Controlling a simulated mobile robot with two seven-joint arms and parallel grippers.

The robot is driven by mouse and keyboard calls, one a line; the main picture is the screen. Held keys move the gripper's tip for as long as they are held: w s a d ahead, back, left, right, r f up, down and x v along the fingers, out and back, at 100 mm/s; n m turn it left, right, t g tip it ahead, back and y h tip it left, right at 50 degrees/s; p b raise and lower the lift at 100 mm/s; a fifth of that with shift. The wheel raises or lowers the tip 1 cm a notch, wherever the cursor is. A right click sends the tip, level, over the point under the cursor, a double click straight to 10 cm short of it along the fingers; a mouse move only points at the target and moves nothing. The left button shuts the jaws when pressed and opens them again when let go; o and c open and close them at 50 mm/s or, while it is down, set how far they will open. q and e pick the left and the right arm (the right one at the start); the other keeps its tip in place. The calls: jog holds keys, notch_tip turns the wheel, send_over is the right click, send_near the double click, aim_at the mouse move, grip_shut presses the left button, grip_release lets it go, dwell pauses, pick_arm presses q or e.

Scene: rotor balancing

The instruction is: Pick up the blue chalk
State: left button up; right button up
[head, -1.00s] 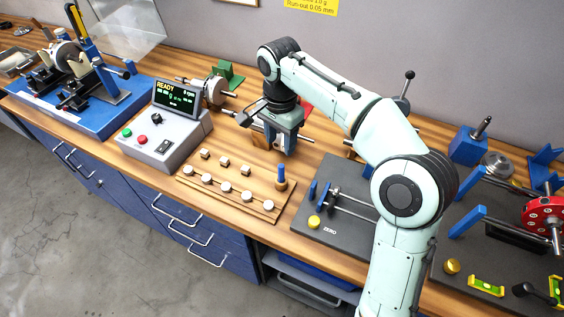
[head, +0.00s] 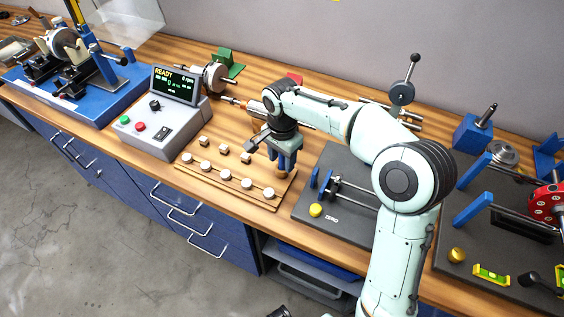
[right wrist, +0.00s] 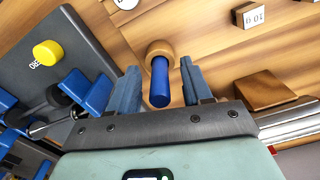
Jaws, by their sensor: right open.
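The blue chalk (right wrist: 160,85) is a short blue cylinder standing in a round wooden holder (right wrist: 160,48), seen in the right wrist view. My right gripper (right wrist: 160,70) is open, with one blue finger on each side of the chalk and a visible gap to both. In the head view my right gripper (head: 285,166) points down over the right end of the wooden board (head: 233,196), and its fingers hide the chalk there. My left gripper does not show.
Several small pale weights (head: 225,176) sit on the board. The control box (head: 165,125) stands to its left. A dark plate (head: 335,225) with a yellow knob (head: 315,210) lies close on the right, also seen in the wrist view (right wrist: 48,53).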

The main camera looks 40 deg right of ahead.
jog(key=shift+f, duration=0.2)
grip_shut()
jog(key=shift+r, duration=0.1)
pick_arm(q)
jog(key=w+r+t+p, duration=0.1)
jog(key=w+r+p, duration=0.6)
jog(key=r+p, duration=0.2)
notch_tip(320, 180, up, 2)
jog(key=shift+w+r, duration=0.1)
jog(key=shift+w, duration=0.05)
pick_arm(e)
notch_tip(320, 180, up, 26)
